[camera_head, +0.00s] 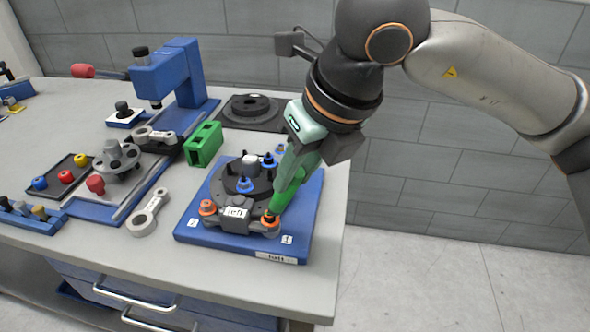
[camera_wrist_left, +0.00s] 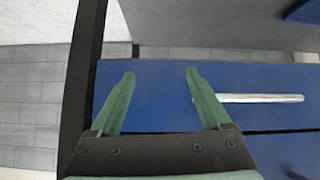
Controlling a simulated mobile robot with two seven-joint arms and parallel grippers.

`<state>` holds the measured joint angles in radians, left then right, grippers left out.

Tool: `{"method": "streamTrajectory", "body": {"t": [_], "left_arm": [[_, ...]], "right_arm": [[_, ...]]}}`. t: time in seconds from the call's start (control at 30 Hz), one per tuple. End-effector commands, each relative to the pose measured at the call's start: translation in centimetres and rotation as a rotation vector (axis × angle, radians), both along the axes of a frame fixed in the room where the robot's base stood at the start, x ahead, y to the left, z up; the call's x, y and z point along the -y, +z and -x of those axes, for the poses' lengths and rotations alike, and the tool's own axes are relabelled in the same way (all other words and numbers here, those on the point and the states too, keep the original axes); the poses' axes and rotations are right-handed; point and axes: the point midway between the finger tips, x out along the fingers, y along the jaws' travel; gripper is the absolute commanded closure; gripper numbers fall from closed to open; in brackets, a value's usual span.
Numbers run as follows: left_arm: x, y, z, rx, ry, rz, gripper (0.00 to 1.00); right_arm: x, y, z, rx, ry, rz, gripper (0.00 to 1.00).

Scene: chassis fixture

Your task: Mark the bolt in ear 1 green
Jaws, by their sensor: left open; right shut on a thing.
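The chassis fixture is a blue plate (camera_head: 195,233) bearing a dark round housing (camera_head: 262,198). Its two front ears hold orange-collared bolts, one at the left (camera_head: 207,207) and one at the right (camera_head: 270,224). Small white labels lie beside both; I cannot read their numbers. My right gripper (camera_head: 291,178) is shut on a bright green marker (camera_head: 281,202), tilted with its lower end at the right front bolt. Its tip partly hides that bolt, and I cannot tell whether it touches. My left gripper (camera_wrist_left: 160,73) is open and empty in the left wrist view.
A green block holder (camera_head: 203,145) stands behind the fixture. A blue press (camera_head: 175,75) and a grey knobbed part (camera_head: 117,158) stand left. A grey link (camera_head: 147,213) lies on the bench. In the left wrist view, a drawer handle (camera_wrist_left: 262,98) is near my left fingers.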

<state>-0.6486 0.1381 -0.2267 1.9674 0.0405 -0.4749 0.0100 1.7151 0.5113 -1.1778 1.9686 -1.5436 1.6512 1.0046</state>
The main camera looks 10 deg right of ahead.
Motion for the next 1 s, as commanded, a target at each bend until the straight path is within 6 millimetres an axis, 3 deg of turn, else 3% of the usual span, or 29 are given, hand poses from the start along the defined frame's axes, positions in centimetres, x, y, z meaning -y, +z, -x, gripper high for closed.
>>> {"method": "streamTrajectory", "body": {"t": [0.8,1.0], "left_arm": [[-0.03,-0.43,-0.06,0.002,0.001,0.0,0.19],[-0.03,0.01,-0.07,0.002,0.001,0.0,0.19]], "right_arm": [[-0.95,-0.33,-0.24,-0.005,0.001,0.003,1.0],[-0.96,0.39,-0.26,-0.004,0.001,0.002,1.0]]}}
